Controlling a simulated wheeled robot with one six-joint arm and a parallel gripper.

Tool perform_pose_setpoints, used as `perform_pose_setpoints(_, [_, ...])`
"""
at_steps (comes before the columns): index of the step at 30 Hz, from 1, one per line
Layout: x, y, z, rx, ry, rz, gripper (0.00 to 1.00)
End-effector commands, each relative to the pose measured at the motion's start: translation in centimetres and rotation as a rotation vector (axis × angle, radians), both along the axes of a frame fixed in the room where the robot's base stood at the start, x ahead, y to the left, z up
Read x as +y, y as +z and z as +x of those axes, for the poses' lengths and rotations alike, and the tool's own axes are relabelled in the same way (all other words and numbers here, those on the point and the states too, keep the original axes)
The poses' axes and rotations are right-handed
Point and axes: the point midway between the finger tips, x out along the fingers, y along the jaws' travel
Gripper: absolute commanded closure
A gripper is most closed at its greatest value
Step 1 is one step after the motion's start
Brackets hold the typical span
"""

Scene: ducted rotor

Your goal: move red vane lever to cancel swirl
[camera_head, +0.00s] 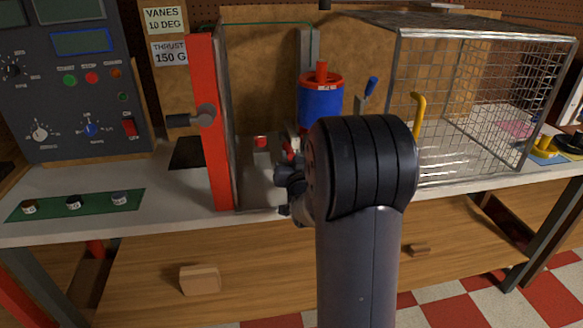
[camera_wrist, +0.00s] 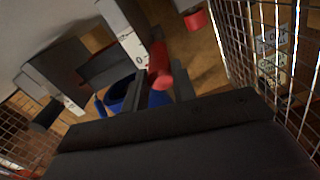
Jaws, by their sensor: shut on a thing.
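The red vane lever (camera_wrist: 160,72) shows in the wrist view as a red rounded knob beside a white scale plate with dark marks. My gripper (camera_wrist: 162,88) is shut on it, with a dark finger at each side. In the head view my arm hides most of this contact. The blue duct (camera_head: 320,104) with a red top stands upright behind my arm. Part of the blue duct (camera_wrist: 118,94) also shows beyond the fingers in the wrist view. A sign (camera_head: 164,20) reads VANES 10 DEG.
A red post (camera_head: 211,130) with a dark handle stands left of my arm. A wire mesh cage (camera_head: 480,100) stands to the right, with a yellow handle (camera_head: 419,112) and a blue-tipped lever (camera_head: 370,88) near its left side. A control panel (camera_head: 75,85) is at the far left.

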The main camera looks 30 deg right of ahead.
Motion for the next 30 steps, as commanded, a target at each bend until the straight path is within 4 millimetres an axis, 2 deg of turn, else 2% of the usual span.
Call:
perform_pose_setpoints(1, [0.0, 0.9, 0.2, -0.02, 0.001, -0.007, 1.0])
perform_pose_setpoints(4, [0.0, 1.5, 0.2, -0.02, 0.001, -0.007, 1.0])
perform_pose_setpoints(13, [0.0, 1.9, 0.3, -0.021, 0.002, -0.007, 1.0])
perform_pose_setpoints(14, [0.0, 1.9, 0.3, -0.021, 0.002, -0.007, 0.74])
perform_pose_setpoints(15, [0.0, 1.9, 0.3, -0.022, 0.002, -0.007, 0.7])
perform_pose_setpoints(21, [0.0, 1.7, 0.2, -0.015, 0.001, -0.005, 0.54])
perform_pose_setpoints(30, [0.0, 1.5, 0.0, -0.011, 0.001, -0.004, 0.53])
